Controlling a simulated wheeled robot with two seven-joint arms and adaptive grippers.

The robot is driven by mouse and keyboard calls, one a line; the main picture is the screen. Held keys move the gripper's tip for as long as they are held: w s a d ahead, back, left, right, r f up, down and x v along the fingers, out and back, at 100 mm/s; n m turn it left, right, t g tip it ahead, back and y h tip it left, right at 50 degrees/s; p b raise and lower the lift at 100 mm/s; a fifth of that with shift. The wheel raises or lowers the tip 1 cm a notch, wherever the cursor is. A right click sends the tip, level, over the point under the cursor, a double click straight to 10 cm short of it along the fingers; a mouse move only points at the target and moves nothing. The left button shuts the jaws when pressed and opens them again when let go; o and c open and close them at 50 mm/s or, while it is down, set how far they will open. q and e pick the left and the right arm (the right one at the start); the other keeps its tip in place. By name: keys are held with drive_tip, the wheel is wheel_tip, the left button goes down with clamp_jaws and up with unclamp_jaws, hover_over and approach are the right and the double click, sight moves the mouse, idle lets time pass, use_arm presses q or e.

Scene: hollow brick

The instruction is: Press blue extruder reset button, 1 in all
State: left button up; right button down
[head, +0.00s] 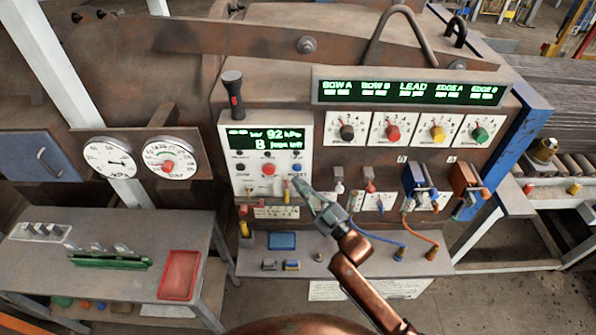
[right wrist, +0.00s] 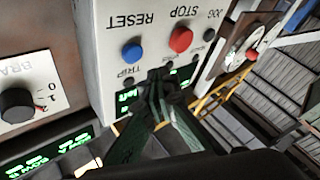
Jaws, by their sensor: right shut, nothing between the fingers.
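The blue reset button (head: 297,167) sits on a white control panel (head: 240,183), right of a red button (head: 268,169). In the right wrist view the panel appears upside down, with the blue button (right wrist: 132,53) beside the word RESET and the red stop button (right wrist: 181,39) to its right. My right gripper (head: 300,184) is shut and empty, its tips just below the blue button in the head view. In the right wrist view the tips (right wrist: 160,76) lie close to the panel, beside the blue button. I cannot tell whether they touch the panel. My left gripper is out of view.
A green-lit display (head: 410,92) and several coloured dials stand right of the panel. Levers with blue and orange cables (head: 420,185) are below them. A black-handled lever (head: 233,95) rises above the panel. A side table with a red tray (head: 180,275) is at left.

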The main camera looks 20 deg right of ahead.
drive_tip(key=shift+w+d, duration=0.25)
drive_tip(key=shift+w, duration=0.75)
drive_tip(key=shift+w, duration=0.15)
idle(0.7)
drive_tip(key=shift+w+d, duration=0.15)
drive_tip(key=shift+w, duration=0.15)
drive_tip(key=shift+w+d, duration=0.1)
drive_tip(key=shift+w, duration=0.3)
idle(0.7)
drive_tip(key=shift+s, duration=0.1)
drive_tip(key=shift+s+a, duration=0.25)
drive_tip(key=shift+s, duration=0.5)
drive_tip(key=shift+s+a+p, duration=0.25)
drive_tip(key=shift+s+p, duration=0.1)
drive_tip(key=shift+s, duration=0.45)
drive_tip(key=shift+s+a+p, duration=0.2)
drive_tip(key=shift+s+p, duration=0.2)
drive_tip(key=shift+s, duration=0.45)
drive_tip(key=shift+s+a+p, duration=0.25)
drive_tip(key=shift+s+p, duration=0.1)
drive_tip(key=shift+s, duration=0.45)
